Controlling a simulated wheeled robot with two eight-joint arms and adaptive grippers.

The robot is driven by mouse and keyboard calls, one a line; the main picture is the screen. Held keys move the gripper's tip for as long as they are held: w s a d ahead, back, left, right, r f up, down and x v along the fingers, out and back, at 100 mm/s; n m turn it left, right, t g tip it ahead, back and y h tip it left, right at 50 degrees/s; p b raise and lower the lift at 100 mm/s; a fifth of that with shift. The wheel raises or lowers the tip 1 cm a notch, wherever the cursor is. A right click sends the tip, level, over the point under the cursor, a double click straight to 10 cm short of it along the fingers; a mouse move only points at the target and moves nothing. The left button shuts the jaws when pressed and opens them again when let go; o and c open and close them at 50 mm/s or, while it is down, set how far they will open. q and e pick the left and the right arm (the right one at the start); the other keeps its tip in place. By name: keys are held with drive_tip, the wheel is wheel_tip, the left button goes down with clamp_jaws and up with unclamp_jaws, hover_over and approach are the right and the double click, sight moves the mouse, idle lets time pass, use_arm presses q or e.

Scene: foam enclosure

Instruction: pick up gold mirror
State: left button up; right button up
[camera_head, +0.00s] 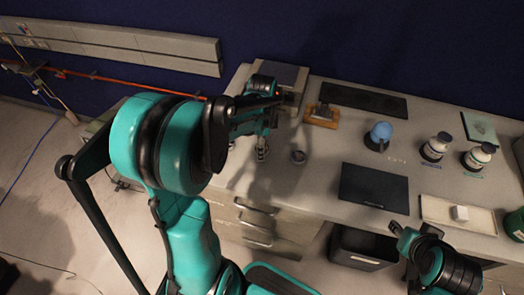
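I cannot pick out the gold mirror with certainty. A small round metallic piece (298,157) lies on the worktop near its left end. A second small metallic piece (262,151) is left of it, just below my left arm's far end. An orange-brown block with a grey part on top (320,116) stands farther back. My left gripper (268,112) is over the left end of the worktop, beside a grey box; its fingers are too dark and covered to read. My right gripper (405,237) is at the worktop's front edge at lower right, its fingers unclear.
The worktop (320,185) holds a black mat (374,188), a dark panel (363,100), a blue round object (381,134), two labelled bottles (436,147), and a tray (440,213) with a white block. The grey box (285,75) stands at back left. A black bin (360,248) is below.

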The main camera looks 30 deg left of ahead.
use_arm(q)
drive_tip(key=shift+r, duration=0.1)
drive_tip(key=c, duration=1.3)
drive_tip(key=shift+r, duration=0.1)
